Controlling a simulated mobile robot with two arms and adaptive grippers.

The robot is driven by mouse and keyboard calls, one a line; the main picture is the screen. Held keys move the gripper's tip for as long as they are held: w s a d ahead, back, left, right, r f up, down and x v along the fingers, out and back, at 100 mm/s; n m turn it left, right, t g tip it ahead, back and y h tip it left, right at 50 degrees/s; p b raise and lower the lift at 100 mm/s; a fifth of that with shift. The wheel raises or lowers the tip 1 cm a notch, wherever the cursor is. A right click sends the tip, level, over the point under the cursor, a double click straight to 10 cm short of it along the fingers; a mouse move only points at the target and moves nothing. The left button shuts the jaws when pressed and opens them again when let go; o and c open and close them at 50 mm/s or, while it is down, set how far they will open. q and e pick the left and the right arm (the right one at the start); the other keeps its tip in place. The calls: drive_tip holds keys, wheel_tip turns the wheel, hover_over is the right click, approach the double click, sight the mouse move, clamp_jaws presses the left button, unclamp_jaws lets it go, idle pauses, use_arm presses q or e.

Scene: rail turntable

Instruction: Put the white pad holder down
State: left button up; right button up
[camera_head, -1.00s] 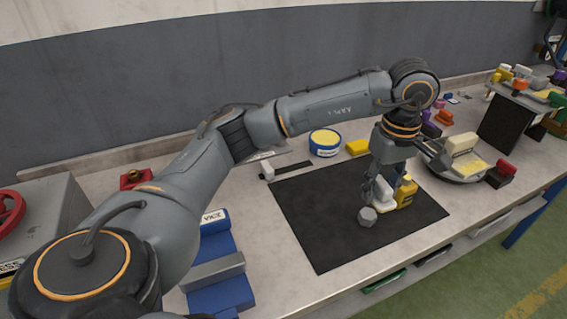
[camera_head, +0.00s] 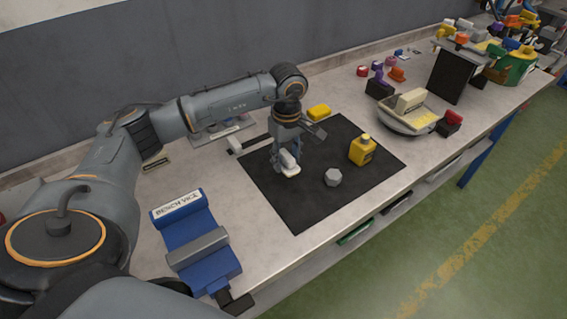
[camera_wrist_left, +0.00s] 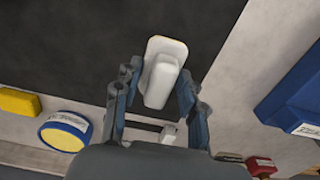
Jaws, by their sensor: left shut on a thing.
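The white pad holder (camera_head: 290,162) is between the fingers of my left gripper (camera_head: 286,158). The gripper is shut on it, over the left part of the black mat (camera_head: 306,214). In the left wrist view the holder (camera_wrist_left: 163,75) shows as a pale block with a wider plate at its far end, with the left gripper's fingers (camera_wrist_left: 158,92) on either side of it. I cannot tell whether the holder touches the mat. My right gripper is not in view.
A yellow bottle (camera_head: 362,150) and a grey faceted knob (camera_head: 333,177) stand on the mat, right of the gripper. A yellow block (camera_head: 319,112) lies behind it. A blue bench vice (camera_head: 197,243) is at the front left. A grey bowl (camera_head: 408,121) stands to the right. The mat's front is clear.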

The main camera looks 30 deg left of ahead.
sight(283, 175)
use_arm(q)
drive_tip(key=shift+a+f, duration=0.3)
drive_tip(key=f+p, duration=0.2)
drive_tip(key=f, duration=0.1)
drive_tip(key=shift+a, duration=0.2)
drive_tip(key=shift+f, duration=0.25)
drive_tip(key=shift+f, duration=0.1)
drive_tip(key=shift+f+b, duration=0.15)
drive_tip(key=shift+b, duration=0.2)
drive_tip(key=o, duration=1)
